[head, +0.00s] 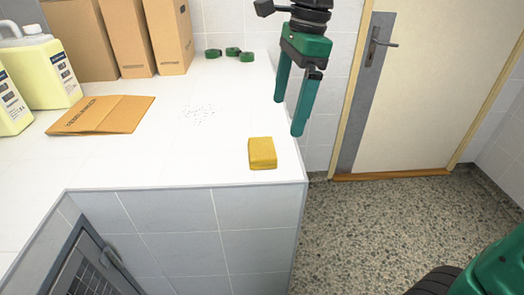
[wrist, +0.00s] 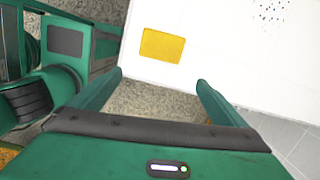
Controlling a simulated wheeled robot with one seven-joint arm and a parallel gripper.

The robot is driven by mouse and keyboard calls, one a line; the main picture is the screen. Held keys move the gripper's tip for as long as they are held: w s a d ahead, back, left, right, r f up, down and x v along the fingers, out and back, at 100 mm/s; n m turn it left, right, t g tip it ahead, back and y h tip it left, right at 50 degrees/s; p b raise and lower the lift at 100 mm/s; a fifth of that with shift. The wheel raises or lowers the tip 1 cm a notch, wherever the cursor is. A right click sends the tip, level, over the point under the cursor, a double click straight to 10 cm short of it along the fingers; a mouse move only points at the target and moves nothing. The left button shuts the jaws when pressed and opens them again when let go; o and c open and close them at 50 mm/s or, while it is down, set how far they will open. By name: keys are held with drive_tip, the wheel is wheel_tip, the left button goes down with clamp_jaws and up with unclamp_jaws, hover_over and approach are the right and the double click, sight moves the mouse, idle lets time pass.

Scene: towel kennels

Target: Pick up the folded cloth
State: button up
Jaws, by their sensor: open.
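The folded cloth (head: 262,154) is a small yellow block lying on the white tiled counter, near its front right corner. It also shows in the wrist view (wrist: 162,46), ahead of the fingers and lying flat on the white top. My gripper (head: 290,115) is green, open and empty, with its fingers pointing down. In the head view it appears above and to the right of the cloth, around the counter's right edge. In the wrist view its two fingertips (wrist: 159,78) are apart, with speckled floor and the counter edge between them.
The white counter (head: 190,160) has a flat cardboard piece (head: 100,115), yellow-filled jugs (head: 42,72), cardboard boxes (head: 165,38) and green rolls (head: 232,52). Small dark specks (head: 198,112) lie mid-counter. A door (head: 425,90) stands to the right beyond open speckled floor (head: 390,225).

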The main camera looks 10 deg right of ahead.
sight(262, 147)
drive_tip(key=shift+m, duration=0.6)
drive_tip(key=a+f, duration=0.1)
drive_tip(key=f, duration=0.2)
drive_tip(key=a+f, duration=0.2)
drive_tip(key=f, duration=0.1)
drive_tip(key=a+f, duration=0.2)
drive_tip(key=f, duration=0.1)
drive_tip(key=shift+s+a+f, duration=0.15)
drive_tip(key=shift+a+f, duration=0.05)
drive_tip(key=shift+f, duration=0.05)
drive_tip(key=c, duration=1.1)
